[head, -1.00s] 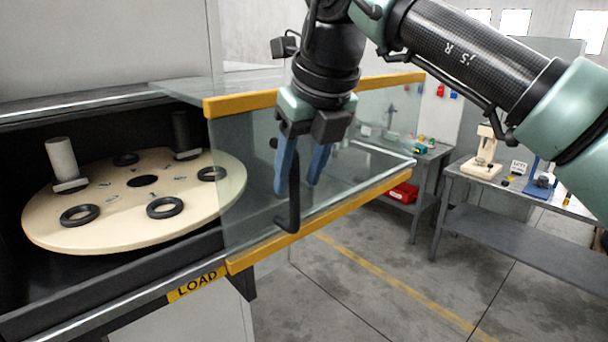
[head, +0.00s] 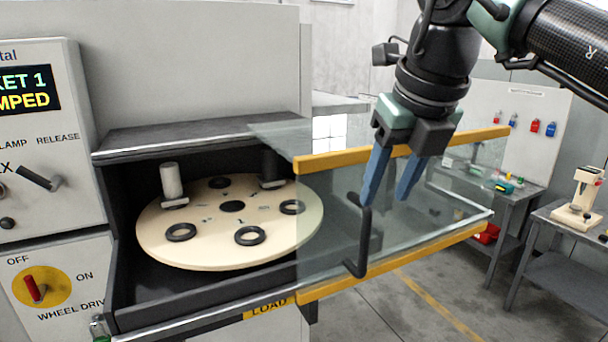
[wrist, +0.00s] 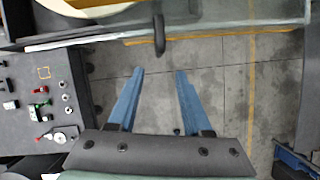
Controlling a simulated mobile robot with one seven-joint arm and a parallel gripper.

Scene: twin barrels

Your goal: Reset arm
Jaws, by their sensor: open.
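My gripper (head: 385,196) is open and empty, with two blue fingers pointing down. In the head view it hangs in front of the glass door (head: 400,215) with yellow edges, close to the door's black handle (head: 362,238). In the wrist view, my gripper (wrist: 157,72) shows its fingers spread apart with the floor between and below them. The handle (wrist: 159,35) stands beyond the fingertips there, apart from them.
The cabinet holds a round cream turntable (head: 230,252) with black rings and a white cylinder (head: 171,181). A control panel (head: 45,150) is at left, with a red switch (head: 33,288). Grey benches (head: 540,262) stand at right. Floor is clear below the door.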

